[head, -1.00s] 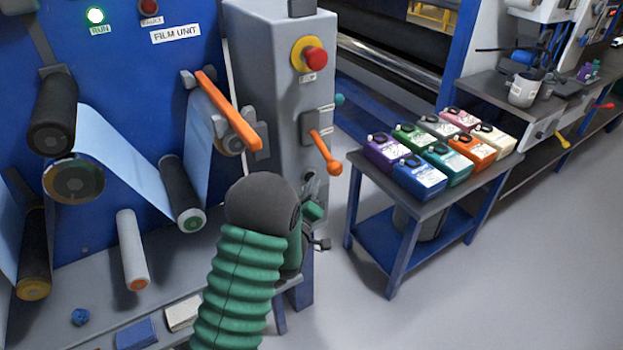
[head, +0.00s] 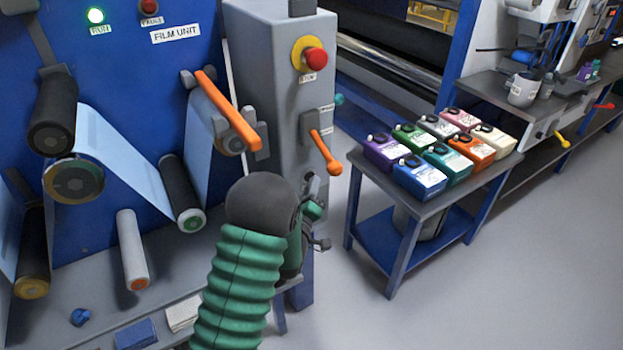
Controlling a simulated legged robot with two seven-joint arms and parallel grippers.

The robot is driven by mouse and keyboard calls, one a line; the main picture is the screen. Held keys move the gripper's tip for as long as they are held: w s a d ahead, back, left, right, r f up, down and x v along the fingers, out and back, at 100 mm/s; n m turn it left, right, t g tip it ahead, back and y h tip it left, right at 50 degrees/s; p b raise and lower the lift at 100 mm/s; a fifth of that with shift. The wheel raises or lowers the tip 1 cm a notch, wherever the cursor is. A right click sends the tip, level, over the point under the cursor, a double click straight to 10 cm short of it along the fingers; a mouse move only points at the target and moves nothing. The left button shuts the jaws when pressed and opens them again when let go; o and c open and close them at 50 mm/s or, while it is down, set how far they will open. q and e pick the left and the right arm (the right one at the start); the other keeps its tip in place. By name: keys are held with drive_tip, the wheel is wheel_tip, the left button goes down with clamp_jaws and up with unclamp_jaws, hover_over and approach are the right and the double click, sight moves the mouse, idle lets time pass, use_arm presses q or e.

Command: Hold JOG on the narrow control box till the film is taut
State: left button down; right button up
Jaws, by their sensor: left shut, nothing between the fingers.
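The narrow grey control box (head: 265,90) stands right of the blue film unit panel. It carries a red stop button (head: 315,61) on a yellow plate, an orange lever (head: 326,152) and a small control below the lever. My left gripper (head: 318,228) is at the box's lower front, shut and empty, partly hidden behind my own green-sleeved arm. I cannot read a JOG label or tell whether the gripper touches a button. The pale blue film (head: 125,155) runs in a V over dark rollers to the roller (head: 180,192). My right gripper is out of view.
An orange bar (head: 228,110) crosses the upper right roller. The green RUN lamp (head: 96,16) is lit. A blue-legged table (head: 425,207) with several coloured canisters stands to the right. Open floor lies in front of it. A blue block (head: 135,333) lies on the lower ledge.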

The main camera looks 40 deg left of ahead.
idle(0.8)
use_arm(q)
drive_tip(key=shift+s+d, duration=0.35)
drive_tip(key=shift+d, duration=0.45)
drive_tip(key=d, duration=0.1)
drive_tip(key=s+d, duration=0.1)
drive_tip(key=d, duration=0.1)
drive_tip(key=s+d+b, duration=0.1)
drive_tip(key=shift+d, duration=0.3)
